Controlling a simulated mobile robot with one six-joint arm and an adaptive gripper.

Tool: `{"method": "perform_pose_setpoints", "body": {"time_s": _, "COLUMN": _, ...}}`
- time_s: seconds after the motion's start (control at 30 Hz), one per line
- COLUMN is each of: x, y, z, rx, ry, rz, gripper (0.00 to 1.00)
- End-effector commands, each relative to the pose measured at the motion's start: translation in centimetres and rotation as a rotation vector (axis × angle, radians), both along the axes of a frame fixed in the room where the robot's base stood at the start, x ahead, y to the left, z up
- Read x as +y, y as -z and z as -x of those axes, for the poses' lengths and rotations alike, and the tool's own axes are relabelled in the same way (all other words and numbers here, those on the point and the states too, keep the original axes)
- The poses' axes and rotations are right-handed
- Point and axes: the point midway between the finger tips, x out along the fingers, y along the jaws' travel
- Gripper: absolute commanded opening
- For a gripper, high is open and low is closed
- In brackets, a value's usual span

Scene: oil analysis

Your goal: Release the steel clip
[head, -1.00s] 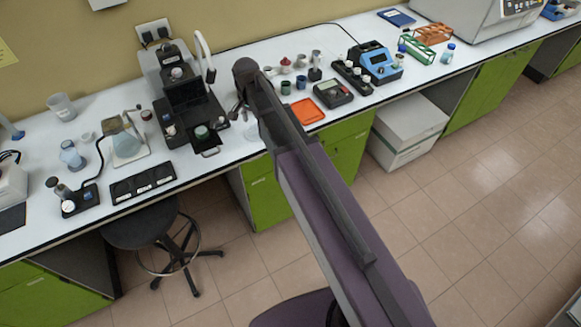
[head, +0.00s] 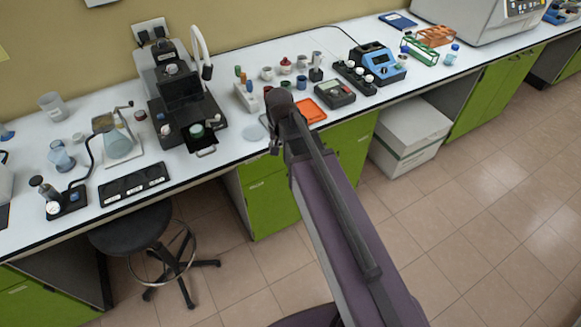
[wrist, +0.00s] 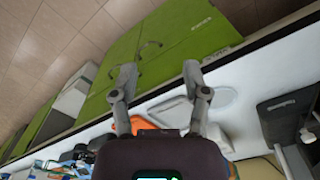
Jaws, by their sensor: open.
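My gripper (wrist: 158,80) is open in the wrist view, with nothing between its two fingers. It hangs over the front edge of the white bench, and its fingertips point toward the green cabinet doors (wrist: 140,45). In the head view the end of my arm is near the bench front, and little of the gripper (head: 275,149) shows. I cannot make out the steel clip for certain in either view. A conical flask (head: 119,145) stands on a pale base at the left of the bench, with a dark bent arm at its neck.
A black instrument (head: 182,105) stands left of my arm, and a white rack (head: 247,97) stands behind it. An orange mat (head: 311,112) and a dark meter (head: 335,94) lie to the right. A black tray (head: 135,185) lies along the left front edge. A stool (head: 130,228) stands below.

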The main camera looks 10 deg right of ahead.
Motion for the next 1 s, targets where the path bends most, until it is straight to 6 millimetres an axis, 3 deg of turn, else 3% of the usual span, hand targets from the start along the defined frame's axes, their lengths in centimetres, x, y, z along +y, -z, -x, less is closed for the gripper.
{"method": "perform_pose_setpoints", "body": {"time_s": 0.1, "x": -0.8, "y": 1.3, "z": 1.4, "rx": 0.0, "ry": -0.041, "rz": 0.0, "gripper": 0.6}}
{"method": "perform_pose_setpoints", "body": {"time_s": 0.4, "x": -2.1, "y": 2.8, "z": 3.3, "rx": 0.0, "ry": -0.118, "rz": 0.0, "gripper": 0.6}}
{"method": "perform_pose_setpoints", "body": {"time_s": 1.0, "x": -2.6, "y": 2.9, "z": 4.1, "rx": 0.0, "ry": -0.147, "rz": 0.0, "gripper": 0.6}}
